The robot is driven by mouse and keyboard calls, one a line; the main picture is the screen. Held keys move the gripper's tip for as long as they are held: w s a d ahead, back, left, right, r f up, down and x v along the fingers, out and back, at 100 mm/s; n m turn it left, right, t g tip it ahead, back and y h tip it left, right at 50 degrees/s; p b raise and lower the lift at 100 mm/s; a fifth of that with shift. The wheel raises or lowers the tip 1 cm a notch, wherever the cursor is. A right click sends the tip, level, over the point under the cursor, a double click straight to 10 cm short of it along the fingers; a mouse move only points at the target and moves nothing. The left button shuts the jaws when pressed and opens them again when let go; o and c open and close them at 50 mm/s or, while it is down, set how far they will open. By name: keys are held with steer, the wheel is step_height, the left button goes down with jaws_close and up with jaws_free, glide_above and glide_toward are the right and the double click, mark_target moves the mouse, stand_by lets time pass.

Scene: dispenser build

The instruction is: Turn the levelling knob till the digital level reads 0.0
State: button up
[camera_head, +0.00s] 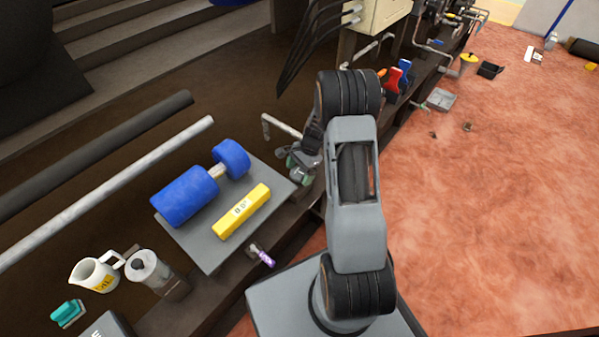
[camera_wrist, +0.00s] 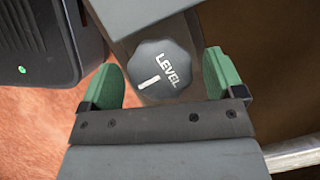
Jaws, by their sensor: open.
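My gripper (camera_head: 300,168) also shows there at the plate's right corner, where the knob is hidden.
A white jug (camera_head: 95,275), a lidded canister (camera_head: 147,270) and a purple-handled item (camera_head: 266,258) stand near the plate. A bent metal pipe (camera_head: 282,126) is close behind my gripper.

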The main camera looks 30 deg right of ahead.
steer(key=c, duration=0.9)
steer(key=shift+r+m+p, duration=0.25)
steer(key=shift+m+p, duration=0.15)
steer(key=shift+p, duration=0.55)
steer(key=shift+m+t+p, duration=0.3)
steer(key=shift+p, duration=0.05)
steer(key=shift+f, duration=0.2)
steer(key=o, duration=0.9)
steer(key=p+v, duration=0.4)
steer(key=v, duration=0.9)
steer(key=shift+r+p, duration=0.35)
steer(key=shift+d, duration=0.1)
